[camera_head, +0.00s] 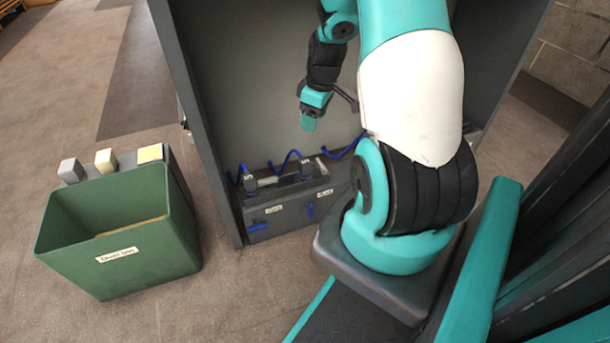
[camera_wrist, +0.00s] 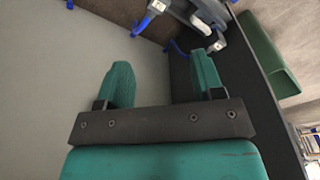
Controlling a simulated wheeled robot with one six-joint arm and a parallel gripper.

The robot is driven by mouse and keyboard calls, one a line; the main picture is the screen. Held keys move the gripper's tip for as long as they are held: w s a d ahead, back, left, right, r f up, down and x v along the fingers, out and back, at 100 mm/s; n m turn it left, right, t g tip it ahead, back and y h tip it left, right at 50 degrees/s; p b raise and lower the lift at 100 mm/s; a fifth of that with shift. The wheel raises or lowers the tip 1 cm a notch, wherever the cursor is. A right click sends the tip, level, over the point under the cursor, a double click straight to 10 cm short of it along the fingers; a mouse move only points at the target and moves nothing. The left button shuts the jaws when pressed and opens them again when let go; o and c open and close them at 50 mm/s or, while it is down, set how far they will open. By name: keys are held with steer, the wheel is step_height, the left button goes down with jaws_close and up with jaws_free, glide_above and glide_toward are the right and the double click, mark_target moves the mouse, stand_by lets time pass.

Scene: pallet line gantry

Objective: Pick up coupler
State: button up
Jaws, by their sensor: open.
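In the head view, two dark upright pieces with blue coiled hoses, seemingly couplers, stand on a grey labelled box: a left one (camera_head: 249,183) and a right one (camera_head: 306,169). I cannot tell which is the task's coupler, and the labels are too small to read. My gripper (camera_head: 308,121) is above the box, in front of the grey back panel, apart from both. In the wrist view my gripper (camera_wrist: 163,82) has its teal fingers spread with nothing between them. Grey parts and blue hose (camera_wrist: 146,20) show beyond the fingertips at the top.
The grey box (camera_head: 285,222) sits low inside a dark cabinet, whose left side wall (camera_head: 205,130) stands close by. A green bin (camera_head: 150,268) with a label stands left of the cabinet. Several small blocks sit behind the bin.

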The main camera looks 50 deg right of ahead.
mark_target(306, 162)
steer(key=f+b, duration=0.3)
steer(key=f, duration=0.2)
steer(key=w+f+b, duration=0.1)
steer(key=f+b, duration=0.2)
steer(key=f, duration=0.3)
steer(key=w+f+b, duration=0.1)
steer(key=f+b, duration=0.2)
steer(key=f, duration=0.3)
steer(key=shift+w+a+f+b, duration=0.15)
steer(key=shift+w+f+b, duration=0.05)
steer(key=shift+b, duration=0.1)
steer(key=shift+r, duration=0.1)
steer(key=c, duration=1.1)
